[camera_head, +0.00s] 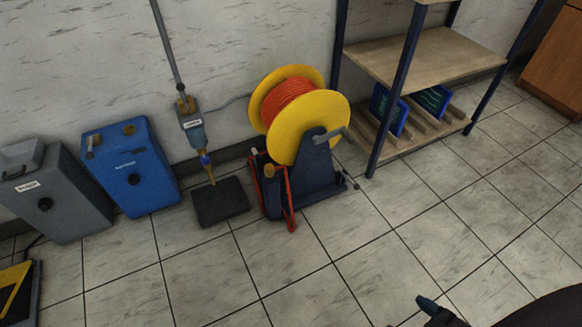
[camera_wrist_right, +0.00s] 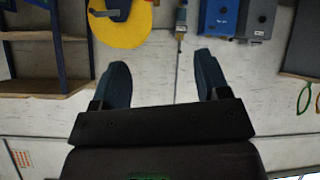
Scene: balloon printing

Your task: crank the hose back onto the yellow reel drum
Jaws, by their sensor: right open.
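The yellow reel drum (camera_head: 322,112) stands on a dark blue stand (camera_head: 312,180) against the wall, with orange hose (camera_head: 289,98) wound between its flanges. A crank handle (camera_head: 333,134) sticks out at the drum's front right. The drum also shows at the top of the right wrist view (camera_wrist_right: 122,32), partly cut off. My right gripper (camera_wrist_right: 161,68) is open and empty, well short of the drum. Its tip shows at the head view's bottom right (camera_head: 430,306). My left gripper is not in view.
A shelf unit (camera_head: 425,58) with blue panels stands right of the reel. Left of it are a dark floor pad (camera_head: 220,202) under a hanging nozzle tool (camera_head: 196,130), a blue box (camera_head: 131,168) and a grey box (camera_head: 55,195). The tiled floor in front is clear.

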